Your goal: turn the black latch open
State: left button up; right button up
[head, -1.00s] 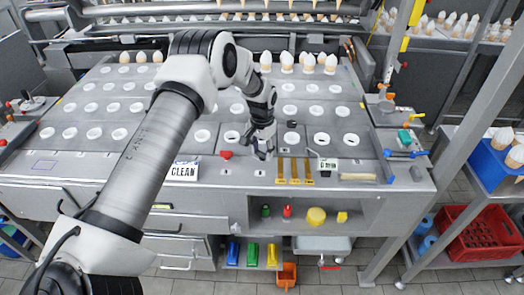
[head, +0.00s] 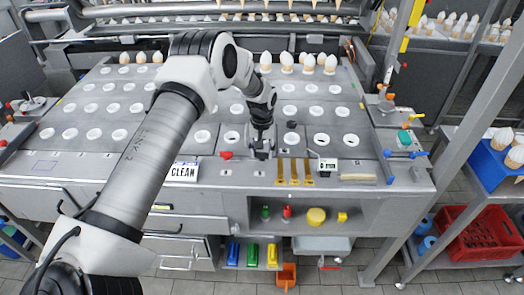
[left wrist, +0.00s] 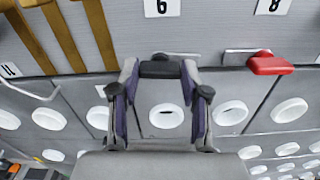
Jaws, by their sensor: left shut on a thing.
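The black latch (left wrist: 160,68) lies between the fingertips in the left wrist view, on the seam of the grey panel. My left gripper (left wrist: 160,72) is shut on it, one finger on each side. In the head view my left gripper (head: 261,153) is at the front edge of the perforated deck, and it mostly hides the latch there. My right gripper is not in view.
A red latch (head: 227,155) sits just left of the gripper and shows close by in the left wrist view (left wrist: 270,65). Yellow strips (head: 294,171) and a number tag (head: 327,166) lie to the right. A CLEAN sign (head: 184,172) is left.

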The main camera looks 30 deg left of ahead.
aim_at(262, 153)
pick_arm(q)
jog(key=shift+s+f, duration=0.2)
jog(key=o, duration=0.9)
jog(key=shift+c, duration=0.2)
jog(key=shift+o, duration=1.4)
jog(key=shift+w, duration=0.15)
notch_tip(262, 153, up, 12)
jog(key=shift+w, duration=0.1)
